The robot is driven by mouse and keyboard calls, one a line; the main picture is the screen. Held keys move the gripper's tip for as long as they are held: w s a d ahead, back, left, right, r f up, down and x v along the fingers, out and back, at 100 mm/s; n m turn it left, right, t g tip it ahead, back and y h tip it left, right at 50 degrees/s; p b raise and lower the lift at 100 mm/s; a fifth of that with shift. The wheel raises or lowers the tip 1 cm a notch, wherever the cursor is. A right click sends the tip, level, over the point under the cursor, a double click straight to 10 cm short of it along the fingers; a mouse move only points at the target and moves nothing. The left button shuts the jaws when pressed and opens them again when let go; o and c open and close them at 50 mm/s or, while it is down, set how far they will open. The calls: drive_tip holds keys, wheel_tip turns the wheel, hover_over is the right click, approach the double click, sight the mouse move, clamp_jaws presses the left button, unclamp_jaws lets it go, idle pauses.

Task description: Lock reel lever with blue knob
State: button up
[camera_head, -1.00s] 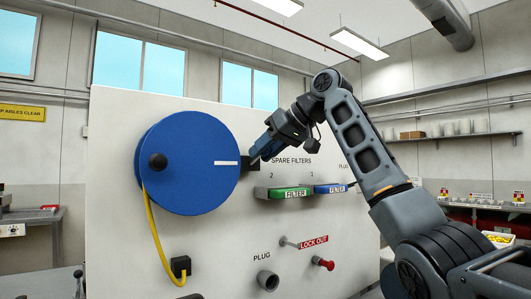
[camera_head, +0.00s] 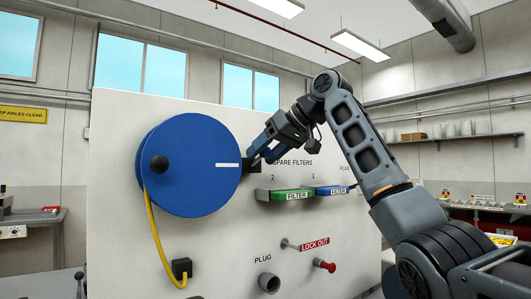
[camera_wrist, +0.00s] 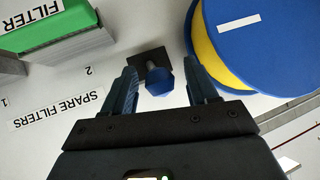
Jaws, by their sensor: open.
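The blue reel (camera_head: 195,175) with a white stripe is mounted on the white panel, and its yellow cable (camera_head: 152,235) hangs down to a black fitting. The lock lever's black mount (camera_head: 250,165) sits at the reel's right edge. In the wrist view the lever's blue knob (camera_wrist: 159,81) stands out from the black mount plate (camera_wrist: 153,57). My gripper (camera_wrist: 165,80) is open, with one finger on each side of the knob in this view and gaps visible on both sides. In the head view my gripper (camera_head: 258,153) is close to the mount and hides the knob.
Green (camera_head: 292,195) and blue (camera_head: 332,190) spare filters stick out on a holder to the right below my gripper. Lower on the panel are a grey plug socket (camera_head: 268,282), a lockout pin (camera_head: 290,243) and a red knob (camera_head: 325,265).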

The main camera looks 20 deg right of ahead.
drive_tip(key=b+v, duration=0.2)
drive_tip(key=v, duration=0.5)
drive_tip(key=shift+s+r, duration=0.25)
drive_tip(key=shift+d, duration=0.15)
